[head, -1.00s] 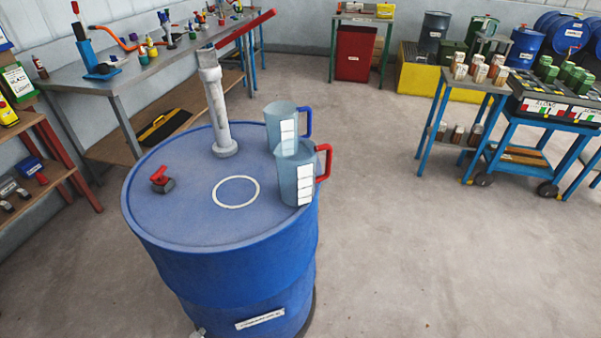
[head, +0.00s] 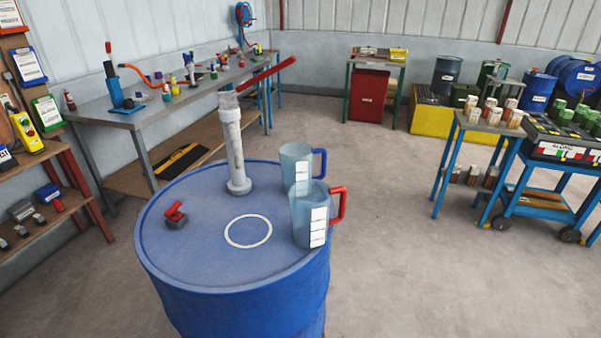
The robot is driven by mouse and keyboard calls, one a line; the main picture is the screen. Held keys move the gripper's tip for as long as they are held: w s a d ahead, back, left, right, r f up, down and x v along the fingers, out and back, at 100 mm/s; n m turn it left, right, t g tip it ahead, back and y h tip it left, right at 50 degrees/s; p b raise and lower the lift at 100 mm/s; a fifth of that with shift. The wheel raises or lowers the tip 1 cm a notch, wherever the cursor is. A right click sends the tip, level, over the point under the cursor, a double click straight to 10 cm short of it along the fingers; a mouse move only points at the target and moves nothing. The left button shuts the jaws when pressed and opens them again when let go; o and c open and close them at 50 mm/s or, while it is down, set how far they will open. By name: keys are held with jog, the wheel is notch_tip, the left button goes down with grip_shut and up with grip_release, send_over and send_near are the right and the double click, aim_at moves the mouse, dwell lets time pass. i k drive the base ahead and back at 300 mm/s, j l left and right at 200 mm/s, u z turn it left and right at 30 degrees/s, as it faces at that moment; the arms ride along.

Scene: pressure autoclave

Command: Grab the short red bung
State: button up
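A small grey fitting with a red handle-like top (head: 175,215) sits on the left part of the blue drum's lid (head: 205,255). It is the only short red item on the drum apart from a jug's handle, but I cannot tell whether it is the short red bung. No other clear bung shows; items on the far benches are too small to tell. My gripper is not in view.
On the lid stand a grey pump with a long red lever (head: 235,150), a blue-handled jug (head: 296,160) and a red-handled jug (head: 308,215). A white ring (head: 248,231) marks bare lid. A workbench (head: 150,110) lies behind left, a blue cart (head: 560,165) right. Floor between is clear.

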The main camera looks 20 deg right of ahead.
aim_at(174, 215)
jog(key=i+l, duration=0.2)
jog(key=l, duration=0.15)
jog(key=i+l+u, duration=0.1)
jog(key=l, duration=0.25)
jog(key=i+l, duration=0.3)
jog(key=i+l+u, duration=0.15)
jog(key=l, duration=0.25)
jog(key=i+l, duration=0.2)
jog(key=l, duration=0.15)
jog(key=l+u, duration=0.1)
jog(key=u, duration=1.3)
jog(key=i+l, duration=0.05)
